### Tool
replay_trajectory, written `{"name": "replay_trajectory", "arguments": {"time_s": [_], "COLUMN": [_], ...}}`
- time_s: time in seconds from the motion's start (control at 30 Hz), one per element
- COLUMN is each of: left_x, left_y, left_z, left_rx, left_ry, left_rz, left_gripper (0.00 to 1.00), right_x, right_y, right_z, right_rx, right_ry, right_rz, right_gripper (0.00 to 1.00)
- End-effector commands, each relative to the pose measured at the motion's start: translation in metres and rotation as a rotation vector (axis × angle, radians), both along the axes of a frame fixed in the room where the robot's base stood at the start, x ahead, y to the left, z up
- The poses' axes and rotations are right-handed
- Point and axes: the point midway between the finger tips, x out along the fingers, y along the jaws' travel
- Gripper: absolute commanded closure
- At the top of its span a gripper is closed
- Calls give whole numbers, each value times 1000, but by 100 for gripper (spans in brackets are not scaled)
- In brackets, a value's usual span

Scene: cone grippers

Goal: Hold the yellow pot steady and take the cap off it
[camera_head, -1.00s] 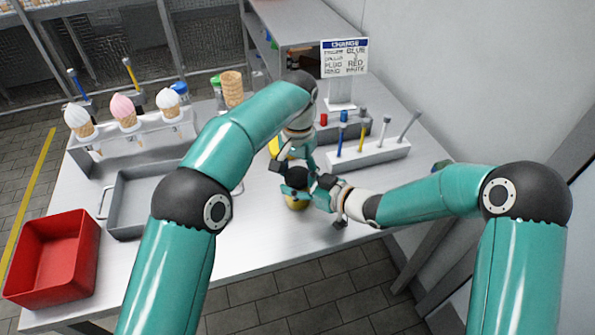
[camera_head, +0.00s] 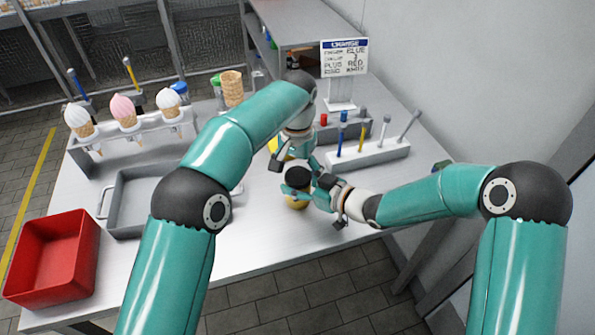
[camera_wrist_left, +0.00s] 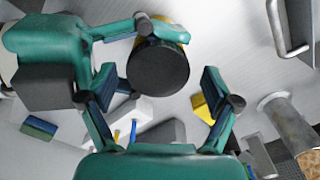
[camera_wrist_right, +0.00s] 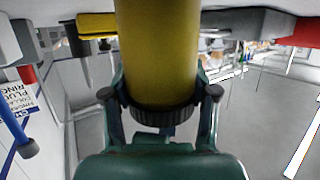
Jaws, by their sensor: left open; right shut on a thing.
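The yellow pot (camera_head: 297,204) is near the table's front edge, with its black cap (camera_head: 298,175) on top. My right gripper (camera_head: 312,192) is shut on the pot's yellow body below the cap. In the right wrist view the yellow body (camera_wrist_right: 158,55) is between the fingers, and the ribbed cap (camera_wrist_right: 162,119) sits on its end. My left gripper (camera_head: 296,164) is open and empty just above and behind the cap. In the left wrist view the cap (camera_wrist_left: 158,80) lies ahead between the spread fingers, apart from them.
A white rack (camera_head: 368,153) with upright rods stands right of the grippers, before a sign (camera_head: 344,58). A grey tray (camera_head: 128,217), a red bin (camera_head: 50,258) and an ice-cream cone holder (camera_head: 140,135) are at left. The table front between is clear.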

Motion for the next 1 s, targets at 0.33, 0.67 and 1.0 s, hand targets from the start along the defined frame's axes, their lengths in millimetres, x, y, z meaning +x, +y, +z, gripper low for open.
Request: {"name": "replay_trajectory", "arguments": {"time_s": [0.33, 0.67, 1.0], "left_x": [1, -1, 0], "left_y": [-1, -1, -1], "left_z": [33, 45, 45], "left_rx": [-1, 0, 0], "left_ry": [-3, 1, 1], "left_rz": [0, -1, -1], "left_gripper": [11, 11, 11], "right_x": [0, 0, 0], "right_y": [0, 0, 0], "right_z": [0, 0, 1], "right_rx": [1, 1, 0], "right_ry": [-1, -1, -1], "right_rz": [0, 0, 0], "right_gripper": [100, 100, 12]}}
